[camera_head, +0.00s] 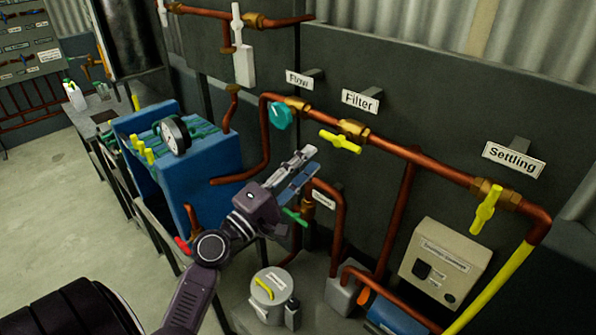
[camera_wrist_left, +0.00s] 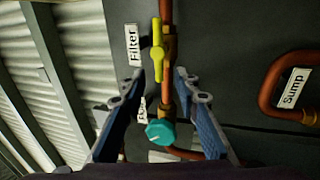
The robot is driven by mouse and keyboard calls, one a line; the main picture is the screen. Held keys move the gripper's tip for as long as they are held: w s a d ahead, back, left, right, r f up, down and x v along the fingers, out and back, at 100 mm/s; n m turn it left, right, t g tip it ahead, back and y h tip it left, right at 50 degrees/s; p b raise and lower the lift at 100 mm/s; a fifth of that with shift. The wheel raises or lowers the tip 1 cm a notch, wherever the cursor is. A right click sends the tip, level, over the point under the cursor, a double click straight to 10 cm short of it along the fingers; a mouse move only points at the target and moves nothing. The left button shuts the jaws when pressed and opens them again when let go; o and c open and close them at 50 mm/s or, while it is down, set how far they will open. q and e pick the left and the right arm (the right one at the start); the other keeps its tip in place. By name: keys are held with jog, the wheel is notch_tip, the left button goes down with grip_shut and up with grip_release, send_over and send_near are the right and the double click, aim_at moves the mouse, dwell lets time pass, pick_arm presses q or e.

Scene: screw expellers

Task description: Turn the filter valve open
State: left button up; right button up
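The filter valve has a yellow handle (camera_head: 341,142) on a brass body on the copper pipe, below and left of the "Filter" sign (camera_head: 361,101). The handle lies roughly along the pipe. In the left wrist view the yellow handle (camera_wrist_left: 157,50) is upright in the picture, ahead of the fingertips. My left gripper (camera_head: 299,166) is below and left of the valve, apart from it. In the left wrist view my left gripper (camera_wrist_left: 160,85) has its blue fingers spread wide with nothing between them. My right gripper is not in view.
A teal knob (camera_head: 280,115) by the "Flow" sign (camera_head: 299,79) sits left of the filter valve; it shows low between the fingers in the wrist view. A yellow "Settling" valve handle (camera_head: 486,209) stands crosswise to the pipe. A blue filter press (camera_head: 175,185) stands left.

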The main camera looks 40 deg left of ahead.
pick_arm(q)
jog(key=shift+v, duration=1.4)
